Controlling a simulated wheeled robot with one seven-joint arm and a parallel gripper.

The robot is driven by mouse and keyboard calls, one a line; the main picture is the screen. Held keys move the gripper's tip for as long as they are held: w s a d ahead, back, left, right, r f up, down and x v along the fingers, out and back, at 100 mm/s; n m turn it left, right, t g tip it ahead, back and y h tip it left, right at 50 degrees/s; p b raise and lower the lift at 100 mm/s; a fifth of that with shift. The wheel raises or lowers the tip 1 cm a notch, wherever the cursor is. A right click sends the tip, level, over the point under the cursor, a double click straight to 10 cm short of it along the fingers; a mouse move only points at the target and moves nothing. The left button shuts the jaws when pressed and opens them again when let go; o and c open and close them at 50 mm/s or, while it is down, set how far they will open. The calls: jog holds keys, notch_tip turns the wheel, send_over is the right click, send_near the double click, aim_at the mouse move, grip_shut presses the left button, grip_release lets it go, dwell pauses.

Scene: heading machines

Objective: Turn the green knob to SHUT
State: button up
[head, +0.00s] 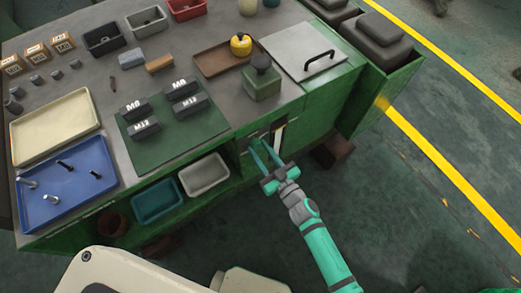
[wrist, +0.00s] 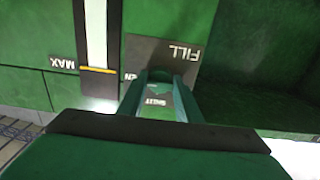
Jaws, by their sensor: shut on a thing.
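A dark plate (wrist: 178,50) lettered FILL is on the green front of the bench in the wrist view, its lettering upside down. My gripper (wrist: 162,82) reaches to this plate, and its two teal fingers are shut on the green knob (wrist: 162,91). The fingers cover most of the knob, so its exact angle is hard to tell. An upside-down SHUT label shows between the fingers, and the letters EN show just left of them. In the head view my gripper (head: 264,150) is at the bench front, below the grey lidded panel; the knob is hidden there.
A white level gauge (wrist: 97,35) marked MAX with a yellow line is left of the plate. The bench top holds a blue tray (head: 50,211), a cream tray (head: 24,142) and a green mat (head: 196,145) with dark blocks. Open floor (head: 420,210) lies to the right.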

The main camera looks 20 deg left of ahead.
jog(key=shift+n, duration=0.3)
jog(key=shift+w+r+n, duration=0.1)
jog(key=shift+w+n, duration=0.05)
jog(key=shift+n, duration=8.15)
jog(key=shift+d, duration=0.1)
jog(key=o, duration=1)
jog(key=shift+o, duration=0.2)
